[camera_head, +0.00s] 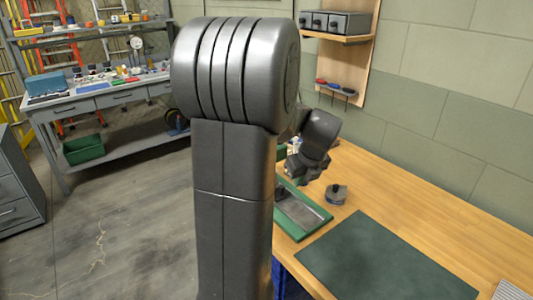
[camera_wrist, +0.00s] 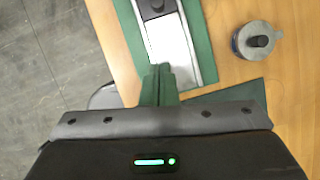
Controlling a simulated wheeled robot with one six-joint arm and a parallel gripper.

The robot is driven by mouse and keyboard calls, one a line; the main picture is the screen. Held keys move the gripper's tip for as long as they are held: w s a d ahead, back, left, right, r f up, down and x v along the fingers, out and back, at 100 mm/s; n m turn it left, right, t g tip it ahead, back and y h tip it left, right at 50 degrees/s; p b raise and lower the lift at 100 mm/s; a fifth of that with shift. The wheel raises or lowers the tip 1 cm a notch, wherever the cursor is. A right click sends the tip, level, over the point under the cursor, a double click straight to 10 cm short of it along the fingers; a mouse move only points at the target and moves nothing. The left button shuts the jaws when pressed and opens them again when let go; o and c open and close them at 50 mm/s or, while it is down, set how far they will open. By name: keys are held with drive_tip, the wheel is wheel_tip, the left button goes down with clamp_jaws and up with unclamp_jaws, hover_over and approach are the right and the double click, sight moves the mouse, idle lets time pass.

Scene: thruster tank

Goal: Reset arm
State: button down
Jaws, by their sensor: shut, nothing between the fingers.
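My arm fills the middle of the head view and bends over the wooden workbench (camera_head: 430,190). My gripper (camera_wrist: 158,72) shows in the wrist view with its two green fingers together, shut and empty. The fingertips appear at the near edge of a green-bordered metal tray (camera_wrist: 205,55); whether they touch it I cannot tell. The tray also shows in the head view (camera_head: 318,222), partly hidden by my arm. A dark block (camera_wrist: 152,8) lies on the tray. In the head view the fingers are not clear.
A round metal piece with a dark knob (camera_head: 336,194) stands right of the tray. A dark green mat (camera_head: 385,260) lies at the bench front. A grey table (camera_head: 110,97) and green bin (camera_head: 83,150) stand at left.

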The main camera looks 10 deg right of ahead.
drive_tip(key=x, duration=1)
drive_tip(key=w, duration=0.3)
drive_tip(key=shift+a+f, duration=0.15)
drive_tip(key=shift+a, duration=0.15)
drive_tip(key=shift+w, duration=0.25)
